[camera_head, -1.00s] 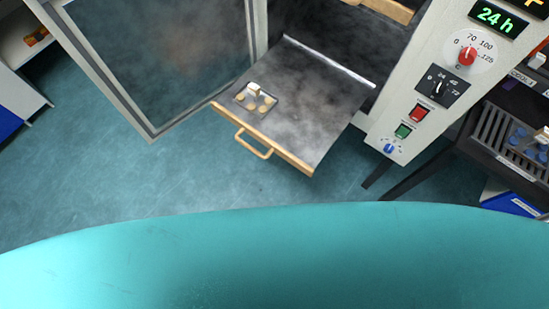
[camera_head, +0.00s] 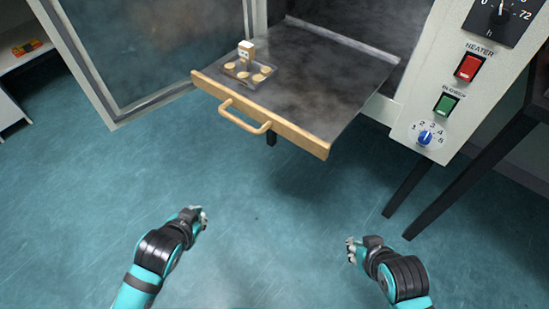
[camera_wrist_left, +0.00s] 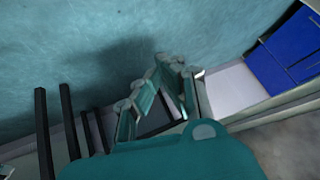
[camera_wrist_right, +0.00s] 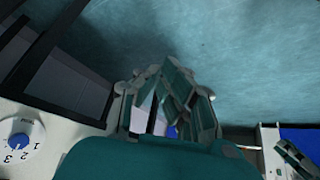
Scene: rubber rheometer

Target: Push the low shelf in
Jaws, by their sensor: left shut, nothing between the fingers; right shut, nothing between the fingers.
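The low shelf (camera_head: 330,75) is a dark sheet with a wooden front edge (camera_head: 285,124) and a wooden loop handle (camera_head: 243,118). It sticks out of the open oven chamber. A small tray (camera_head: 238,73) with several round tan samples and a white-topped block (camera_head: 246,52) stands on its left part. My left gripper (camera_head: 201,217) is shut and empty, below and left of the handle in the head view. My right gripper (camera_head: 351,247) is shut and empty, below and right of the shelf's front. Neither touches the shelf. Both also show in their wrist views (camera_wrist_left: 158,62) (camera_wrist_right: 160,72).
The glass oven door (camera_head: 150,45) stands open at the left. The control panel (camera_head: 450,90) with switches and a blue dial (camera_head: 425,138) is at the right, above dark stand legs (camera_head: 425,180). The floor before the shelf is clear. A white cabinet (camera_head: 25,60) is at far left.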

